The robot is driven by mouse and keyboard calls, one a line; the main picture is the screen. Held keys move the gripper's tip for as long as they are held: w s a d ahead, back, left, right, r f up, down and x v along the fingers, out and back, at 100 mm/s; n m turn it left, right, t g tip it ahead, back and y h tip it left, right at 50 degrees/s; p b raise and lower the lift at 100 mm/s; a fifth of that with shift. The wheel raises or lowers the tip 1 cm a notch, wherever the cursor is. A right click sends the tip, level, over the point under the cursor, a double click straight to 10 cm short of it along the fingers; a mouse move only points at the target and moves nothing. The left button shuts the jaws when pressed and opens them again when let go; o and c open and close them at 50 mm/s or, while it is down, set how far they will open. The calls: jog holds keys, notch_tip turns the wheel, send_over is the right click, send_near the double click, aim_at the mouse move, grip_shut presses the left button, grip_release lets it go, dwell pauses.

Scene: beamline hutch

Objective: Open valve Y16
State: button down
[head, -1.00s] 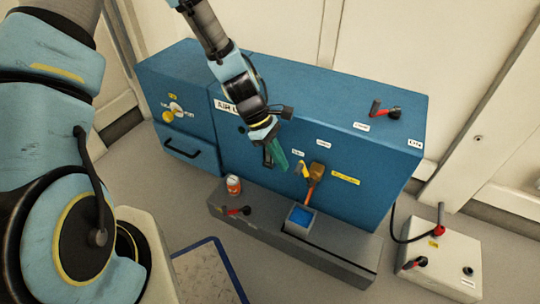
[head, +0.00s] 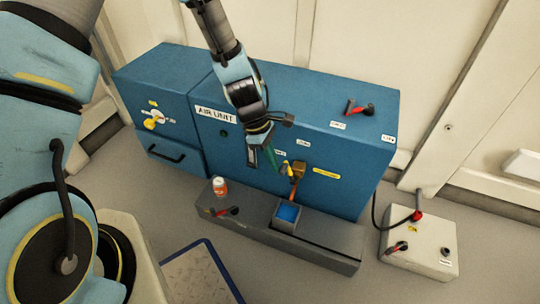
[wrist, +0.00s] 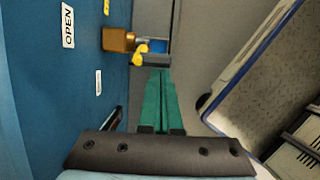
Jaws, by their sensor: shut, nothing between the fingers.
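A valve with a brass-brown body (head: 298,174) and a yellow handle (head: 284,169) sits on the front of the blue air unit (head: 345,150). In the wrist view the brown body (wrist: 118,40) and yellow handle (wrist: 140,52) are just beyond my fingertips. No label reading Y16 is legible. A white label reading OPEN (wrist: 68,26) is on the blue face near this valve. My gripper (head: 273,160) has green fingers, shut and empty, just left of the yellow handle in the head view. In the wrist view its fingertips (wrist: 158,72) nearly meet the handle; contact cannot be told.
A grey plinth (head: 335,250) below carries an orange-and-white bottle (head: 220,187), a red-and-black lever (head: 226,211) and a blue-lined open box (head: 277,222). Other handles are a yellow knob (head: 154,122) and a red lever atop the unit (head: 359,108). A white box (head: 425,262) stands right.

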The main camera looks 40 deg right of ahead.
aim_at(284, 170)
jog(key=p, duration=0.1)
jog(key=s+d+r+p, duration=0.1)
jog(key=p, duration=0.1)
jog(key=shift+s+r+t, duration=0.25)
jog(key=shift+s+t, duration=0.05)
jog(key=shift+s+d+f+p, duration=0.1)
jog(key=shift+s+d+p, duration=0.25)
jog(key=shift+s+p, duration=0.15)
jog(key=shift+s, duration=0.1)
